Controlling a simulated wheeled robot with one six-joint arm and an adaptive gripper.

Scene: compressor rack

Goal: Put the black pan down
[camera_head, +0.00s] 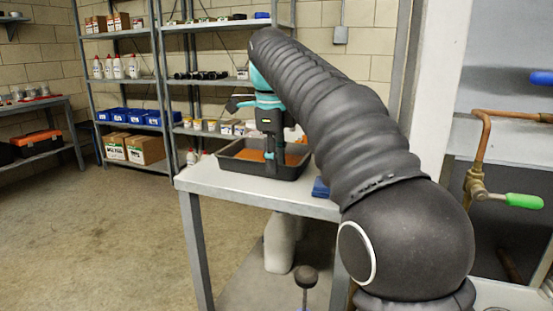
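The black pan (243,166) is a shallow rectangular tray with orange-brown contents. It sits level on, or very close to, the pale top of a metal table (212,181). My gripper (270,158) points down at the pan's near side, and its lower part overlaps the pan's wall in the picture. The gripper is seen edge-on, so I cannot tell whether its fingers are open or shut on the rim. My arm hides part of the table's right side.
A folded blue item (320,188) lies on the table right of the pan. A pale container (279,243) stands below. Stocked shelves (205,81) are behind. A copper pipe with a green-handled valve (524,201) is at right. The table's front left corner and the left floor are clear.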

